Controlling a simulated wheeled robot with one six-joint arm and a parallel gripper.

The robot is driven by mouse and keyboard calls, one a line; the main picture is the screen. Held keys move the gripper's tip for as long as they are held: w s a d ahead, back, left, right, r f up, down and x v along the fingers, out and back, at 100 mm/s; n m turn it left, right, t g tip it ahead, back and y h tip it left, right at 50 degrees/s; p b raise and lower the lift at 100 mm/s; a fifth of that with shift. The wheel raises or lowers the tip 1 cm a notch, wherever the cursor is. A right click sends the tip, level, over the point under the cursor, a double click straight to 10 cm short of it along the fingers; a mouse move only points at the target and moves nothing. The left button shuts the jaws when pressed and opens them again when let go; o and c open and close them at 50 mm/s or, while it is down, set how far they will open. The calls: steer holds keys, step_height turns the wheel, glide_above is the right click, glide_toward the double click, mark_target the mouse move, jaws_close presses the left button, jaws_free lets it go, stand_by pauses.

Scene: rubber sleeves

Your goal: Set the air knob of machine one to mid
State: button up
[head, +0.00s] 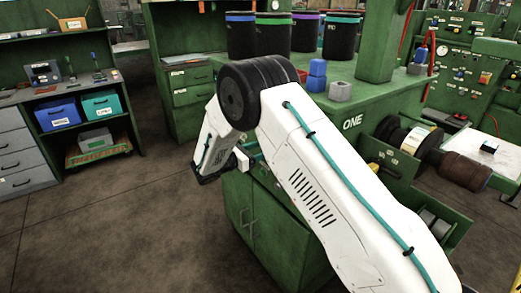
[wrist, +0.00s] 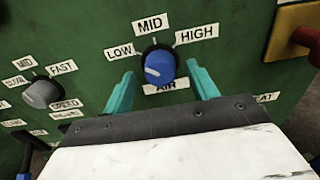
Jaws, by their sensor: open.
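The air knob (wrist: 159,67) is blue with a white pointer mark, on a green panel in the wrist view. Its mark points left, toward the LOW label (wrist: 119,51). The MID label (wrist: 150,25) is above it, the HIGH label (wrist: 197,34) at upper right, and the AIR label (wrist: 165,85) below, partly covered. My gripper (wrist: 160,72) is open, with one teal finger on each side of the knob and a gap visible at both. In the head view, machine one (head: 290,215) is the green cabinet marked ONE; my arm hides the knob there.
A grey speed knob (wrist: 42,93) is left of the air knob. A red part on a yellow plate (wrist: 300,30) is at the upper right. Blue and grey blocks (head: 317,72) and dark canisters (head: 272,35) stand on the machine top. Open floor (head: 120,220) lies to the left.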

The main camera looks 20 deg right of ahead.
steer(key=shift+w+d, duration=0.15)
steer(key=shift+d, duration=0.35)
steer(key=shift+a, duration=0.1)
steer(key=c, duration=1)
steer(key=shift+m, duration=4.9)
